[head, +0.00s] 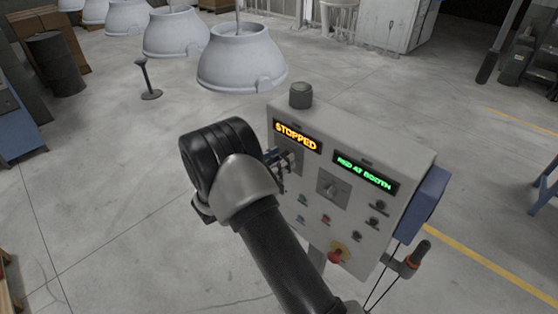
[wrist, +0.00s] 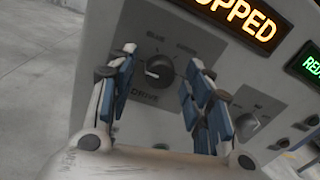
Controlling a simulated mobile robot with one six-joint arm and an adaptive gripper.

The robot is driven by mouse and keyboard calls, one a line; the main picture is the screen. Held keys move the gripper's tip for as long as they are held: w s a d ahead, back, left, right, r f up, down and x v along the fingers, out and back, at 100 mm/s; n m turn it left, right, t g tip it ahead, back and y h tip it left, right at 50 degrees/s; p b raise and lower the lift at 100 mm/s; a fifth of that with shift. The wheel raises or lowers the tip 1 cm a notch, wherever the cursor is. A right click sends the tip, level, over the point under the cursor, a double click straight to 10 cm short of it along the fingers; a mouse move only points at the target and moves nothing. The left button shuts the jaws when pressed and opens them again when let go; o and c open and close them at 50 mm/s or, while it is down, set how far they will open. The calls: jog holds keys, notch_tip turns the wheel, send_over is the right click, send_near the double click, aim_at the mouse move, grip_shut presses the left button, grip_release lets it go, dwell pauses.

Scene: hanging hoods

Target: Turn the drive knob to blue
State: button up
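The grey control box (head: 350,150) has an orange display (head: 296,136) reading STOPPED. In the wrist view the dark drive knob (wrist: 160,72) sits on a grey plate marked DRIVE, under that display (wrist: 240,16). A BLUE label (wrist: 155,37) stands above the knob, with another label to its right too blurred to read. The knob's light pointer mark seems to face left. My gripper (wrist: 163,60) is open, one blue-padded finger on each side of the knob, with gaps visible. In the head view my gripper (head: 281,159) reaches the box's left part and hides the knob.
A second knob (head: 331,188) sits under a green display (head: 366,172) reading RED AT BOOTH. Several small buttons and a red emergency button (head: 336,255) are lower down. A dark cylinder (head: 300,95) tops the box. White hoods (head: 241,58) hang behind.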

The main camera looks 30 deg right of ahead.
jog(key=c, duration=1)
jog(key=shift+o, duration=0.2)
jog(key=shift+b, duration=0.35)
jog(key=m+b, duration=1.1)
jog(key=b, duration=0.4)
jog(key=shift+s+y, duration=0.1)
jog(key=shift+y, duration=0.2)
jog(key=shift+m, duration=0.3)
jog(key=shift+c, duration=0.2)
jog(key=shift+r, duration=0.1)
